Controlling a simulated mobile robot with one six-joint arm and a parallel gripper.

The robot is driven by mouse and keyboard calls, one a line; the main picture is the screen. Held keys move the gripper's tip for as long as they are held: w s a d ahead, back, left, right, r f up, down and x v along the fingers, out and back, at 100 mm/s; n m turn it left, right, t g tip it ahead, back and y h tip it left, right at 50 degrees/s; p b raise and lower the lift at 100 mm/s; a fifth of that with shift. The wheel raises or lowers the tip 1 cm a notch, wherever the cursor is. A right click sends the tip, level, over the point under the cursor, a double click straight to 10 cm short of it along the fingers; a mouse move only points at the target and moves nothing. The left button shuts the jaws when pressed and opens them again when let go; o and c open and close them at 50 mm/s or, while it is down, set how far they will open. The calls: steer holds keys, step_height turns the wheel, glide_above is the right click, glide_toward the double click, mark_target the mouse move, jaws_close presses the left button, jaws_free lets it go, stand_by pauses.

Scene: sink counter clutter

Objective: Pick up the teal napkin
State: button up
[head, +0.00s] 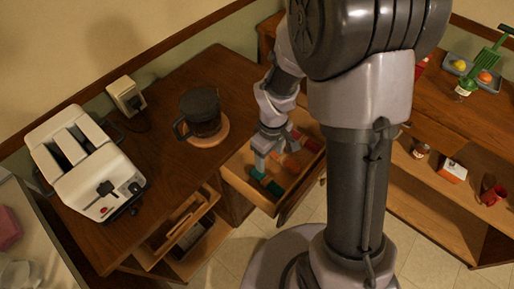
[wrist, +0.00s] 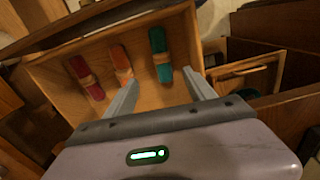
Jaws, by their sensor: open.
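The teal napkin (head: 275,188) is rolled up, with a tan band around its middle, and lies in an open wooden drawer (head: 238,184). In the wrist view, the teal napkin (wrist: 158,40) lies toward the right side of the drawer. My gripper (head: 276,158) is open and empty, low over the drawer. In the wrist view, the fingers of my gripper (wrist: 160,76) point into the drawer, one on each side of the near end of the teal napkin. I cannot tell how high above it they are.
An orange napkin (wrist: 121,62) and a red napkin (wrist: 86,77) lie left of the teal one in the wrist view. The drawer walls enclose them. On the counter stand a toaster (head: 85,165) and a dark pot (head: 200,112). A shelf with small items (head: 453,171) is at right.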

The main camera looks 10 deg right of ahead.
steer(key=b, duration=0.4)
glide_above(267, 181)
step_height(267, 181, down, 10)
steer(key=shift+s+d+r, duration=0.1)
steer(key=shift+s, duration=0.05)
steer(key=f+b, duration=0.2)
steer(key=f, duration=0.3)
steer(key=shift+w+f+b, duration=0.15)
steer(key=shift+w+b, duration=0.05)
steer(key=shift+b, duration=0.15)
jaws_close()
